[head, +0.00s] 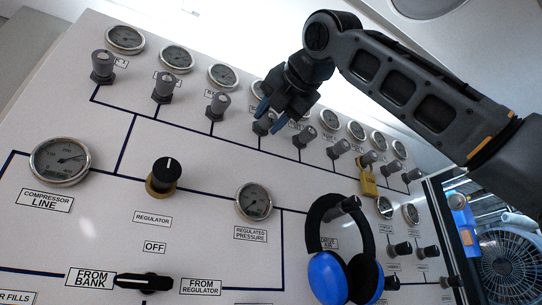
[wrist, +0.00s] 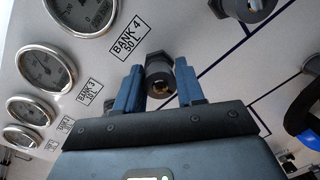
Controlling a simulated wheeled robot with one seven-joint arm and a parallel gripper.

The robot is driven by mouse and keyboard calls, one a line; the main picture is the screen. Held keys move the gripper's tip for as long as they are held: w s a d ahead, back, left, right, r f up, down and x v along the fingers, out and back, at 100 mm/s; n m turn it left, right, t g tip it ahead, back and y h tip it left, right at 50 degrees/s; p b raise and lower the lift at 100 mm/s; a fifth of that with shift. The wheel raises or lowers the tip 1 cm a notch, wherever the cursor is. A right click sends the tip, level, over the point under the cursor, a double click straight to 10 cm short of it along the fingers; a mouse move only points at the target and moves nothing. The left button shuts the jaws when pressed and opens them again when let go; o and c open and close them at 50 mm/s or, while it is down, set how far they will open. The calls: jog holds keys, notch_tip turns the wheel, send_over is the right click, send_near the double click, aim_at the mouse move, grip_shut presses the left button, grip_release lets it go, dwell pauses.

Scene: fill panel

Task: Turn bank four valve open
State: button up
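The bank 4 valve is a dark knob (wrist: 158,74) on a hex base beside the label "BANK 4 50 L" (wrist: 124,38) in the wrist view. My gripper (wrist: 160,88) has its two blue fingers open, one on each side of this knob. Narrow gaps seem to show between fingers and knob; I cannot tell whether either touches. In the head view my gripper (head: 268,116) reaches down to the fourth knob from the left (head: 263,128) in the upper row, partly covering it. The bank 4 gauge (wrist: 84,12) is cut by the wrist picture's edge.
A neighbouring knob (wrist: 248,8) stands close above right in the wrist view. The third knob (head: 218,105) stands left of my gripper in the head view. A padlock (head: 368,182) and blue ear defenders (head: 342,262) hang further right and lower on the panel.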

jog(key=o, duration=0.3)
jog(key=shift+o, duration=0.2)
jog(key=b+v, duration=0.2)
jog(key=v, duration=0.5)
jog(key=shift+s+d, duration=0.25)
jog(key=shift+s, duration=0.05)
jog(key=shift+s, duration=0.1)
